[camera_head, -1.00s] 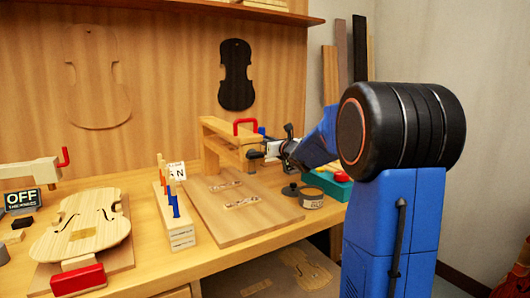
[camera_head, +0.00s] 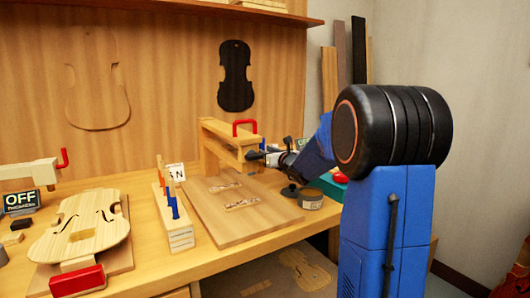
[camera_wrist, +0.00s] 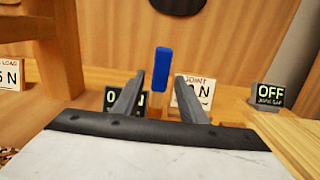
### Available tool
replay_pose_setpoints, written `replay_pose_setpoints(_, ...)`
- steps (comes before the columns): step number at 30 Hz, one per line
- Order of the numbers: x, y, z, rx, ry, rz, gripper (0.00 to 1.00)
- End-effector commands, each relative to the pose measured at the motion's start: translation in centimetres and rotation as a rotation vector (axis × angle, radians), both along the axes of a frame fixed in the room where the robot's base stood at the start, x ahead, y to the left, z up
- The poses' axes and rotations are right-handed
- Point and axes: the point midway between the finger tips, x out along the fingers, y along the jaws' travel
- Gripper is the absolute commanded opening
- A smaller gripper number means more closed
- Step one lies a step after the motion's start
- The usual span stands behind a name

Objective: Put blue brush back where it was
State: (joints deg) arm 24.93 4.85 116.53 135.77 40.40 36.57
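The blue brush (camera_wrist: 161,68) stands upright in the wrist view, with a blue upper end and a pale wooden part below. It shows between the two fingers of my gripper (camera_wrist: 158,78), with a visible gap on each side. Its lower end is hidden behind the gripper body. In the head view my gripper (camera_head: 257,156) is at the right end of the wooden clamp frame, and a small blue piece (camera_head: 262,144) shows just above it. My gripper looks open, and no finger contact with the brush is visible.
A wooden rack (camera_head: 177,232) with blue and orange sticks stands left of a flat board (camera_head: 232,228). The wooden frame with a red handle (camera_head: 245,122) is close to my gripper. A round tin (camera_head: 311,199) sits near the right edge. A violin body (camera_head: 80,225) lies left.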

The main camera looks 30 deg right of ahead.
Motion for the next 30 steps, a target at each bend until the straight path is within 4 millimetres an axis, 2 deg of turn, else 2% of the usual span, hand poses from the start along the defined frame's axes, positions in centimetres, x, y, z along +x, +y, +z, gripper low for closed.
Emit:
replay_pose_setpoints(5, -0.1, 0.0, 0.2, -0.001, -0.001, 0.0, 0.38)
replay_pose_setpoints(8, -1.0, -0.1, 0.3, -0.002, -0.001, -0.001, 0.38)
replay_pose_setpoints(21, -8.9, -0.4, 0.3, -0.001, -0.002, -0.002, 0.38)
replay_pose_setpoints(25, -10.6, -0.5, 0.2, -0.002, 0.0, -0.002, 0.38)
replay_pose_setpoints(30, -11.8, -0.4, 0.2, 0.0, 0.0, 0.0, 0.38)
